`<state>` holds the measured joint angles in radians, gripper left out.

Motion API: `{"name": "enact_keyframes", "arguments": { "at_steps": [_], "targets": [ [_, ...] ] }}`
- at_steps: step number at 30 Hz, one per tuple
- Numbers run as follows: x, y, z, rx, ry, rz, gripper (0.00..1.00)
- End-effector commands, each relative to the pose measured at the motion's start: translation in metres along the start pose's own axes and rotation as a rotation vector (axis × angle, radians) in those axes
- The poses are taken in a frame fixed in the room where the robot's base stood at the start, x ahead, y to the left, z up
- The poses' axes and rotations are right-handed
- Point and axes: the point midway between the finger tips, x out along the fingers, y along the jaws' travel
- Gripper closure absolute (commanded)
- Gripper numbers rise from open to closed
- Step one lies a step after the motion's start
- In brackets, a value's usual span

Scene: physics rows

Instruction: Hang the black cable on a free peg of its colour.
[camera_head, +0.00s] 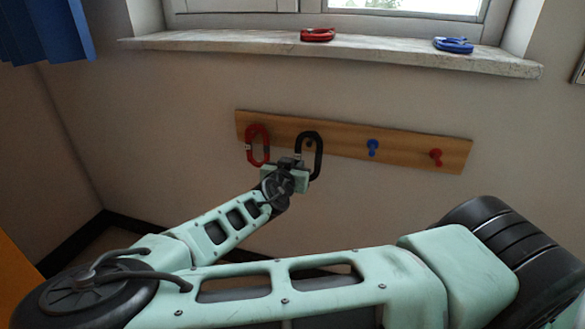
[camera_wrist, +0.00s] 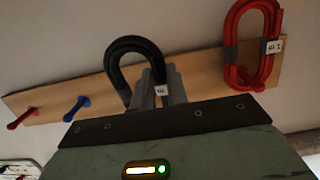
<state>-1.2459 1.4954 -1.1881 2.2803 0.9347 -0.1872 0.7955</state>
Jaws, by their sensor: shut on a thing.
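The black cable (camera_head: 319,154) is a closed loop standing upright in front of the wooden peg board (camera_head: 405,155). My gripper (camera_head: 300,166) is shut on its lower part. In the wrist view, the black cable (camera_wrist: 122,50) arches beyond my fingers (camera_wrist: 157,92), with a small white tag beside them. A small dark peg-like shape (camera_head: 309,144) shows inside the loop in the head view. I cannot tell whether the loop is around it or only in front of it. In the wrist view no peg shows clearly inside the loop.
A red cable (camera_head: 266,146) hangs at the board's left end. A blue peg (camera_head: 373,147) and a red peg (camera_head: 436,156) are bare on the right. A red cable coil (camera_head: 317,35) and a blue cable coil (camera_head: 454,45) lie on the windowsill (camera_head: 390,52) above.

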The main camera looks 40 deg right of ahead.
Motion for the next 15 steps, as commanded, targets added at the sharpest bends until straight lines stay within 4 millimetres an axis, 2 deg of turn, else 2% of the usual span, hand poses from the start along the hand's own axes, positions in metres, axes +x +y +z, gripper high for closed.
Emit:
{"name": "enact_keyframes", "arguments": {
  "at_steps": [7, 15],
  "targets": [
    [0.014, 0.0, -0.003, -0.001, -0.001, 0.0, 1.0],
    [0.026, 0.0, 0.004, 0.0, 0.0, 0.0, 1.0]
  ]
}}
